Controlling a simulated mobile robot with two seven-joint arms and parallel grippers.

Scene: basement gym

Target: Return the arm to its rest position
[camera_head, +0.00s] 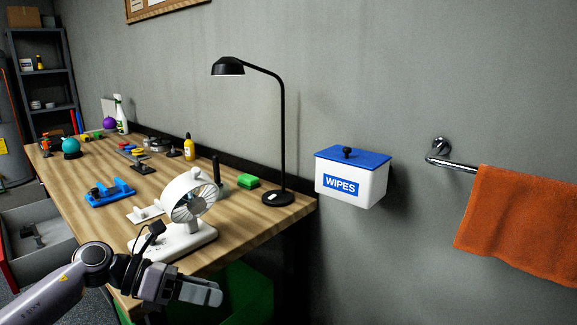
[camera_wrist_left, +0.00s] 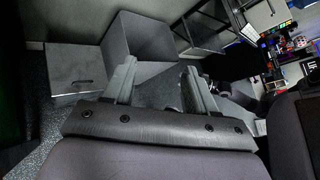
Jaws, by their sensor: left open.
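My left arm comes in from the lower left in the head view. Its gripper (camera_head: 213,293) hangs in front of the table's near end, close to the white fan (camera_head: 188,203) but apart from it as far as I can tell. In the left wrist view the two fingers of the left gripper (camera_wrist_left: 160,88) stand apart with nothing between them. That view looks past them toward grey box-like furniture and the floor. My right gripper is not in either view.
The wooden table (camera_head: 240,240) holds a black lamp (camera_head: 277,197), a green sponge (camera_head: 248,182), a yellow bottle (camera_head: 189,148) and a blue tool (camera_head: 110,192). A wipes box (camera_head: 351,180) and an orange towel (camera_head: 520,225) are on the wall. An open drawer (camera_head: 40,235) juts out at left.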

